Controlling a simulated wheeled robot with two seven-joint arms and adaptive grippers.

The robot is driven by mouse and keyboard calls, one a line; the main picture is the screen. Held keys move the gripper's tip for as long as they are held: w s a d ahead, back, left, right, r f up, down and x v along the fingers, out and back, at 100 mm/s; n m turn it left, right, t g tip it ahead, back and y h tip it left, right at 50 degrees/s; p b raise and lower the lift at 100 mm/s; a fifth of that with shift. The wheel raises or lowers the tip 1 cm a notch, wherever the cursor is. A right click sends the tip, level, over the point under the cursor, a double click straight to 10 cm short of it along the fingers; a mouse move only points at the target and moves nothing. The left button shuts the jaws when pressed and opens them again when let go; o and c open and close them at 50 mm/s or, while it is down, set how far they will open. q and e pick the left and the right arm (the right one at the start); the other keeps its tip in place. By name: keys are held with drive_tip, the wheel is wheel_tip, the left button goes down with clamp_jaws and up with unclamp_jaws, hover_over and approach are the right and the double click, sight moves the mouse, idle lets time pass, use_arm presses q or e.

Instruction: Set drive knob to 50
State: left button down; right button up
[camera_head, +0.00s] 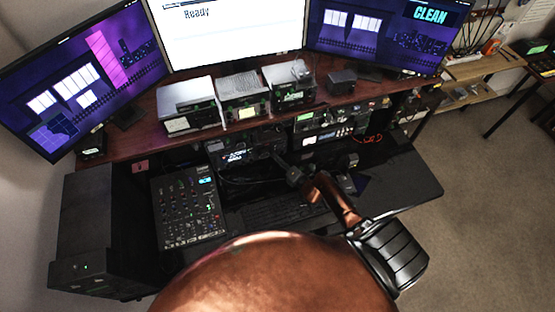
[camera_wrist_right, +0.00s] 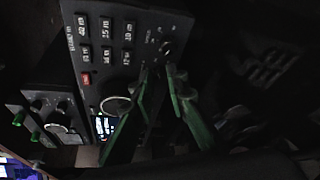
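The right wrist view shows a dark panel (camera_wrist_right: 130,45) with several labelled buttons, a red button (camera_wrist_right: 86,79), a small round knob (camera_wrist_right: 168,47) and a ringed dial (camera_wrist_right: 116,105). I cannot read which control is the drive knob. My right gripper (camera_wrist_right: 162,72) has its two green-lit fingers close to the panel. A narrow gap shows between the fingertips, just short of the small knob; contact cannot be told. In the head view my right gripper (camera_head: 293,174) is small and dark in front of the radio gear under the shelf. My left gripper is not in view.
Radio boxes (camera_head: 188,105) stand on the wooden shelf (camera_head: 135,138) below three monitors (camera_head: 235,30). A mixer (camera_head: 188,207) lies at the left of the desk and a keyboard (camera_head: 285,208) in the middle. A black tower (camera_head: 85,235) stands at far left.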

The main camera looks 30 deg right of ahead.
drive_tip(key=o, duration=0.4)
drive_tip(key=shift+c, duration=0.2)
drive_tip(key=shift+s, duration=0.1)
drive_tip(key=v, duration=1.2)
drive_tip(key=shift+a+f, duration=0.1)
idle(0.5)
